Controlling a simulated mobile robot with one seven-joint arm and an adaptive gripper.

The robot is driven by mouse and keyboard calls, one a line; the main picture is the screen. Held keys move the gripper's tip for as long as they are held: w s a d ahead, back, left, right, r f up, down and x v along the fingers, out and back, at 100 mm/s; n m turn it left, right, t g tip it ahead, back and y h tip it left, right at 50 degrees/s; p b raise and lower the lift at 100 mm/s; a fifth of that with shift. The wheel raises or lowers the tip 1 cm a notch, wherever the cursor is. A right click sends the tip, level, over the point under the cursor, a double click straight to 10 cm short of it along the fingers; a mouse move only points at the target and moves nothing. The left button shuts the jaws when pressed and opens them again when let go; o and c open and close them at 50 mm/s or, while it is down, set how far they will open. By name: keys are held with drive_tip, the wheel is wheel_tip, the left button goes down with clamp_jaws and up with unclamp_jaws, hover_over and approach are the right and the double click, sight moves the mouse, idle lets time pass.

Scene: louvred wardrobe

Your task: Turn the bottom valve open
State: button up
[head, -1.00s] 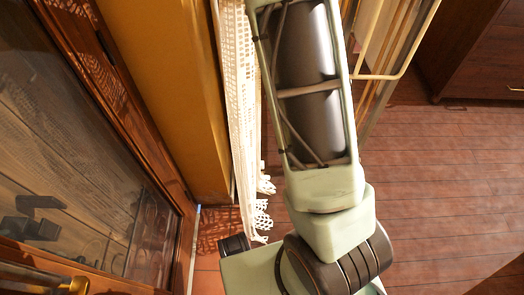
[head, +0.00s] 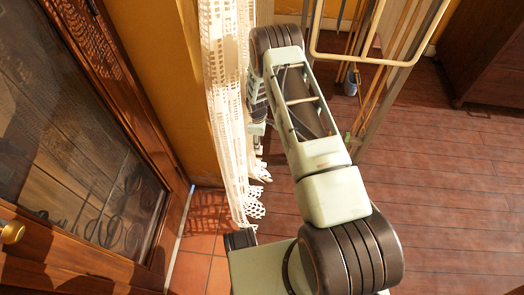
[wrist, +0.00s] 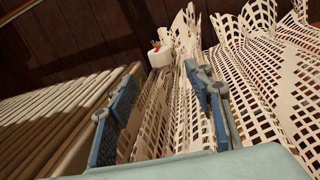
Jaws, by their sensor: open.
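In the wrist view, a small white knob with a red mark (wrist: 160,55) looks like the valve. It is beyond my fingertips, close to the lace curtain. My gripper (wrist: 161,76) is open, with its two blue-padded fingers apart and pale lace showing between them. The knob appears ahead of the gap, and the fingers do not touch it. In the head view, the valve is not visible, and my arm and the lace curtain (head: 228,110) hide most of my gripper.
Pale parallel bars (wrist: 55,125), like a radiator, run along the left in the wrist view. The head view shows a glazed wooden door (head: 80,150) at left and a cream tubular rail (head: 375,62) at upper right. Wooden floor (head: 450,190) is clear at right.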

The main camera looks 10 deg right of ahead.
drive_tip(key=f+b, duration=0.1)
drive_tip(key=f, duration=0.2)
drive_tip(key=w+f+b, duration=0.1)
drive_tip(key=f, duration=0.3)
drive_tip(key=f+b, duration=0.2)
drive_tip(key=f, duration=0.1)
drive_tip(key=shift+w+d+f, duration=0.15)
drive_tip(key=shift+w+d, duration=0.1)
drive_tip(key=shift+d, duration=0.05)
drive_tip(key=c, duration=1.2)
drive_tip(key=shift+o, duration=0.2)
